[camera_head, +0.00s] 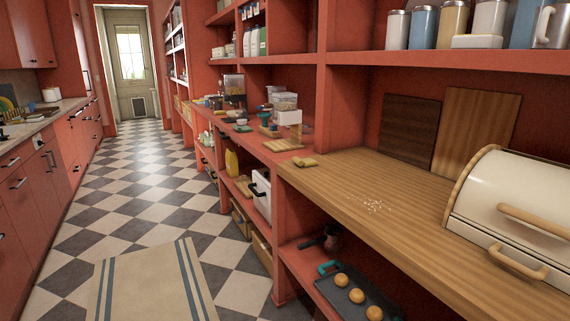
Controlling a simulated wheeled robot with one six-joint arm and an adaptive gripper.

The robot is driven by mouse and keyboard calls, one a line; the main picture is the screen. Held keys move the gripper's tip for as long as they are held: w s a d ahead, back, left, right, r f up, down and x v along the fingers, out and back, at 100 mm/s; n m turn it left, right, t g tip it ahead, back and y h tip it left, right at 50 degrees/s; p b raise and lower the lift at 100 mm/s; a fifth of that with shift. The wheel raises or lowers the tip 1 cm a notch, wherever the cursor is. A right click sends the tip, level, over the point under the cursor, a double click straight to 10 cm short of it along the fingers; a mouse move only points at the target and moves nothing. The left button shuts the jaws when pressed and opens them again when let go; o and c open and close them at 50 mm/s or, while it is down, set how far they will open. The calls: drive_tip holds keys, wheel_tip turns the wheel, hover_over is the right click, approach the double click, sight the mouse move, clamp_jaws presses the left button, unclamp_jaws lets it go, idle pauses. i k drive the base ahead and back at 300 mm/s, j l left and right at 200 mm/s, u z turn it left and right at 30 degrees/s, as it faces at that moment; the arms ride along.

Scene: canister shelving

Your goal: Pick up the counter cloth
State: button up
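White crumbs (377,206) are scattered on the wood nearer to me. My gripper and arm do not show in this view.
A cream bread box (515,205) stands at the right of the counter, and two boards (475,130) lean behind. Below, a tray (345,286) holds rolls. A striped rug (150,286) lies on the checkered floor. The aisle is clear.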

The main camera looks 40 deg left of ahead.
sight(309, 162)
drive_tip(key=u, duration=1.55)
drive_tip(key=i+j+z, duration=0.15)
drive_tip(key=i+j, duration=0.35)
drive_tip(key=i+j+z, duration=0.15)
drive_tip(key=i+j, duration=0.45)
drive_tip(key=i+j+z, duration=0.15)
drive_tip(key=i+j, duration=0.45)
drive_tip(key=i+j+z, duration=0.15)
drive_tip(key=i+j, duration=0.4)
drive_tip(key=j, duration=0.2)
